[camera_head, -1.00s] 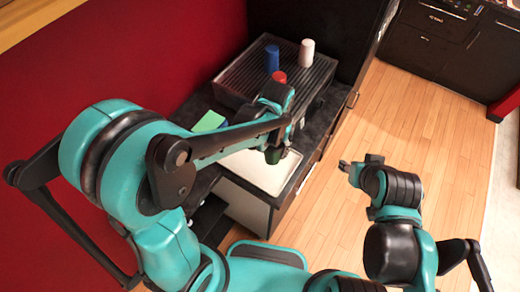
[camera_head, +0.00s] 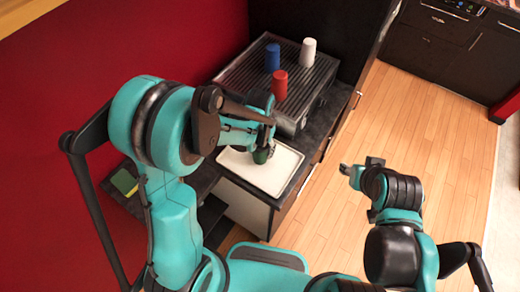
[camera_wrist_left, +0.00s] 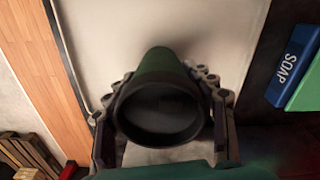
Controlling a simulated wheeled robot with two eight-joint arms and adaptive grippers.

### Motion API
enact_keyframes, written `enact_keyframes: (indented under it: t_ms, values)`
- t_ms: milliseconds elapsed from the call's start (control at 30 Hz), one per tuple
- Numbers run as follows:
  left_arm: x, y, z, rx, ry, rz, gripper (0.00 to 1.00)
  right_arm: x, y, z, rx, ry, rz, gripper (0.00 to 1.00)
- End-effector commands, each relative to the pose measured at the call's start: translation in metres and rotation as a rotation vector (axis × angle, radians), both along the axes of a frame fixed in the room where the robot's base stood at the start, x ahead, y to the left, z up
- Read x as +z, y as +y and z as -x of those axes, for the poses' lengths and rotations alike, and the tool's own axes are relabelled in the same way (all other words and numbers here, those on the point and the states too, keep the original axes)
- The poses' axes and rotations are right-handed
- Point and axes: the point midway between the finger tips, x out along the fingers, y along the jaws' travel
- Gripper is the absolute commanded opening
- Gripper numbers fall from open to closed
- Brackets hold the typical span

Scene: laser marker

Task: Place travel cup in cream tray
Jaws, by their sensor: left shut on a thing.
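The travel cup is green with a black rim; in the head view the cup (camera_head: 261,157) shows just under my left gripper (camera_head: 266,146), over the cream tray (camera_head: 285,181). In the left wrist view the cup (camera_wrist_left: 158,65) has its open dark rim toward the camera, and the pale tray (camera_wrist_left: 215,30) is behind it. My left gripper (camera_wrist_left: 160,115) has a finger on each side of the cup and is shut on it. I cannot tell whether the cup's base touches the tray. My right gripper (camera_head: 346,168) hangs over the floor, away from the counter; its fingers are too small to read.
A blue cup (camera_head: 272,57), a white cup (camera_head: 308,51) and a red cup (camera_head: 280,84) stand on the ribbed grey rack (camera_head: 237,72) behind the tray. A blue soap box (camera_wrist_left: 292,66) lies beside the tray in the wrist view. A green-yellow sponge (camera_head: 124,182) is at the left.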

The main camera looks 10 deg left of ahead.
Motion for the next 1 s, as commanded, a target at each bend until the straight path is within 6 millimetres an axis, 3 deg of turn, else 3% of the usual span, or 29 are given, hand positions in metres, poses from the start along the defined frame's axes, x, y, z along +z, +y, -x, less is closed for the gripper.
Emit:
enact_keyframes:
  t_ms: [100, 133, 200, 500, 633, 1000]
  values:
    - [-0.005, 0.000, 0.000, 0.000, 0.000, 0.000, 0.43, -0.005, 0.000, 0.000, 0.000, 0.000, 0.000, 0.40]
    - [-0.003, 0.000, 0.000, 0.000, 0.000, 0.000, 0.63, -0.004, 0.000, 0.000, 0.000, 0.000, 0.000, 0.40]
    - [-0.003, 0.000, 0.000, 0.000, 0.000, 0.000, 0.77, -0.003, 0.000, 0.000, 0.000, 0.000, 0.000, 0.40]
    - [-0.002, 0.000, 0.000, 0.000, 0.000, 0.000, 0.77, -0.002, 0.000, 0.000, 0.000, 0.000, 0.000, 0.40]
    - [0.008, 0.000, 0.000, 0.000, 0.000, 0.000, 0.77, 0.003, 0.000, 0.000, 0.000, 0.000, 0.000, 0.40]
    - [0.086, 0.000, 0.000, 0.000, 0.000, 0.000, 0.77, 0.020, 0.000, 0.000, 0.000, 0.000, 0.000, 0.40]
